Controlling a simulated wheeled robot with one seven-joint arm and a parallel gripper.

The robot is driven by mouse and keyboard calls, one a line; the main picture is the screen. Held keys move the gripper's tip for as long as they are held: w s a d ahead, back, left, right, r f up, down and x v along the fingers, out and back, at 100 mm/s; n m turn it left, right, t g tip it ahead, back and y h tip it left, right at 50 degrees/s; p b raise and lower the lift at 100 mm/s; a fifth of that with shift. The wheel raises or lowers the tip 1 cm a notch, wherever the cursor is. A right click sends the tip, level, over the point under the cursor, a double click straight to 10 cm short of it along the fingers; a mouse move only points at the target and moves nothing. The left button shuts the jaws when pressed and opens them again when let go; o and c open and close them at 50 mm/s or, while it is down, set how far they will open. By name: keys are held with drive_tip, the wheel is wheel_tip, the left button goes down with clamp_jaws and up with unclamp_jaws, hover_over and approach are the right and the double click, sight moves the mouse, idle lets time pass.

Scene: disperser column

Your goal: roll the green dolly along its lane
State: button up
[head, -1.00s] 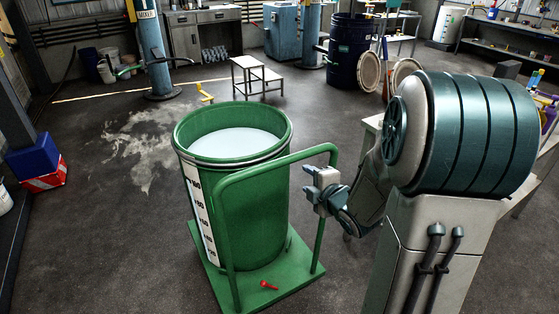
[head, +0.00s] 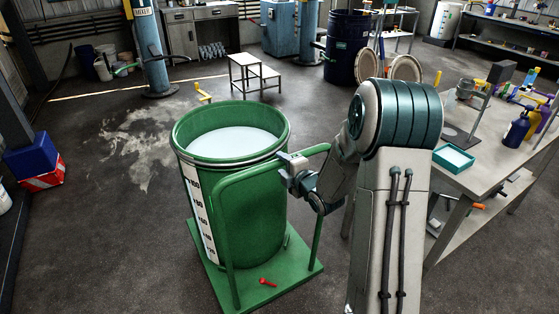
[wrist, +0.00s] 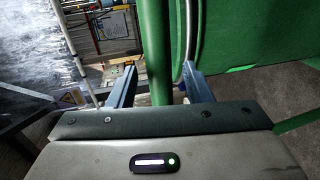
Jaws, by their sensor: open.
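The green dolly (head: 300,281) stands on the floor in the head view, with a large green vat (head: 258,215) of pale liquid on it. Its tubular green push handle (head: 229,182) rises on the near side. A red pedal (head: 268,283) sits on the dolly's deck. My gripper (head: 287,163) is at the handle's top bar, against the vat's rim in the picture. In the wrist view my gripper (wrist: 160,88) is open, and a green bar (wrist: 156,50) passes between its two fingers, with gaps showing at both sides. Contact is not visible.
A workbench (head: 470,185) with a teal tray (head: 453,158) and bottles stands to the right. A white step stool (head: 255,75) and a dark blue drum (head: 349,50) stand behind. A mixer column (head: 152,55) is back left. Open floor lies left of the dolly.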

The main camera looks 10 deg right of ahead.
drive_tip(key=shift+x, duration=1.25)
drive_tip(key=shift+c, duration=0.4)
clamp_jaws()
drive_tip(key=shift+w, duration=0.1)
